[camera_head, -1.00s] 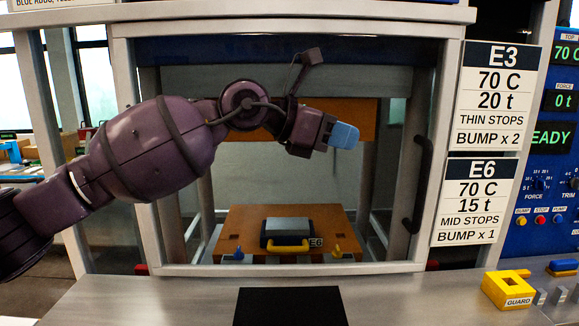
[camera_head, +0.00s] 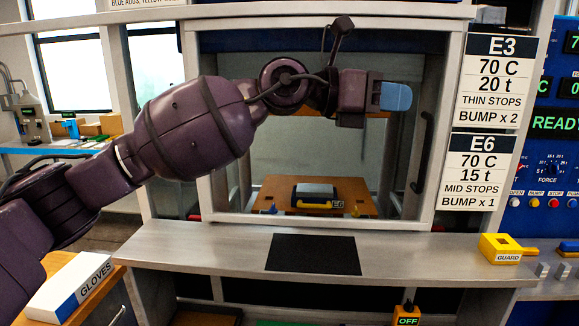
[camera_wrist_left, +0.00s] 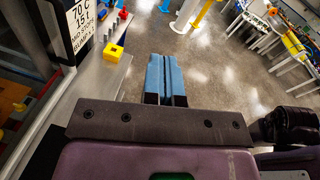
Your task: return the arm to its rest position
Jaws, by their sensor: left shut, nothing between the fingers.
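My left arm comes in from the left in the head view and stretches across the front of the press window. My left gripper (camera_head: 396,96) has blue fingers pointing right, in front of the upper right part of the window frame. It also shows in the left wrist view (camera_wrist_left: 165,78), where its two blue fingers lie side by side, shut and empty. The fingers hang over open floor there. My right gripper is not in either view.
The press window holds an orange platen (camera_head: 272,187) with a mould marked E6. A grey ledge (camera_head: 200,246) with a black mat (camera_head: 314,254) and a yellow guard block (camera_head: 500,247) runs below. A gloves box (camera_head: 72,290) sits at lower left.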

